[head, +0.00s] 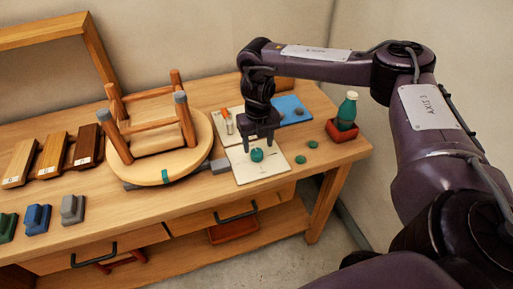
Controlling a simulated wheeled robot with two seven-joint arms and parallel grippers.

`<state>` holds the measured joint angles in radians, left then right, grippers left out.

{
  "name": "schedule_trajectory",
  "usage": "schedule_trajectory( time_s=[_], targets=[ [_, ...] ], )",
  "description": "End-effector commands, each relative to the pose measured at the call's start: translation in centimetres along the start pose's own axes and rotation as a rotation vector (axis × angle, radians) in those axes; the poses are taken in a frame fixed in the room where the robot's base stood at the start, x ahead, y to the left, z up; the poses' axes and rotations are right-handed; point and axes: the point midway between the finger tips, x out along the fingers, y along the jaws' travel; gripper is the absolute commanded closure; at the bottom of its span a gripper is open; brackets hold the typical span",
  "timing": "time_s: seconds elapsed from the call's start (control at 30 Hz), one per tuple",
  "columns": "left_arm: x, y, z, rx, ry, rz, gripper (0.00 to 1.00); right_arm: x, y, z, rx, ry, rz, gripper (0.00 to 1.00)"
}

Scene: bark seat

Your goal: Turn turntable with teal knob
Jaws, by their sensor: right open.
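The round wooden turntable (152,173) sits on the workbench, with a teal mark (165,175) on its front rim. An upturned wooden stool (150,131) with grey-tipped legs rests on it. A teal knob (257,155) stands on a pale square board (262,169) to the right of the turntable. My right gripper (256,145) points down just above the knob, its fingers open and spread to either side. Whether the fingers touch the knob is too small to tell. My left gripper is not in view.
Teal discs (312,144) lie right of the board. A green bottle (347,107) stands in a red tray (342,130) at the right end. A blue sheet (292,109) lies behind. Wood samples (52,155) and coloured blocks (37,217) fill the left of the workbench (110,205).

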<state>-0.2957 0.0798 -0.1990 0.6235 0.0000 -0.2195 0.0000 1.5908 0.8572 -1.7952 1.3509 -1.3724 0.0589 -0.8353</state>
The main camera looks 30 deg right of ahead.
Motion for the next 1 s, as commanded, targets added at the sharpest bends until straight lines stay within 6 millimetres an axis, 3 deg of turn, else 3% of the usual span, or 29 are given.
schedule_trajectory(
  time_s=[0.1, 0.2, 0.57, 0.9, 1.0],
  targets=[
    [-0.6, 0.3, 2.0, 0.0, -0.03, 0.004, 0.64, 1.7, 0.0, -0.1, -0.001, 0.001, -0.001, 0.44],
    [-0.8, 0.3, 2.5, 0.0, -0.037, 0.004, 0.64, 2.8, 0.1, 0.0, -0.001, 0.0, -0.001, 0.44],
    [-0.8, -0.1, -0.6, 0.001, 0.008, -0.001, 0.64, 3.7, 0.1, 0.0, -0.001, -0.002, 0.001, 0.44],
    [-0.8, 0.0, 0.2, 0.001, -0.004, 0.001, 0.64, 3.6, 0.1, 0.0, -0.001, -0.003, 0.001, 0.86],
    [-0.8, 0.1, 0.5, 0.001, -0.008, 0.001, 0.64, 3.6, 0.1, 0.0, 0.0, -0.003, 0.001, 0.88]
  ],
)
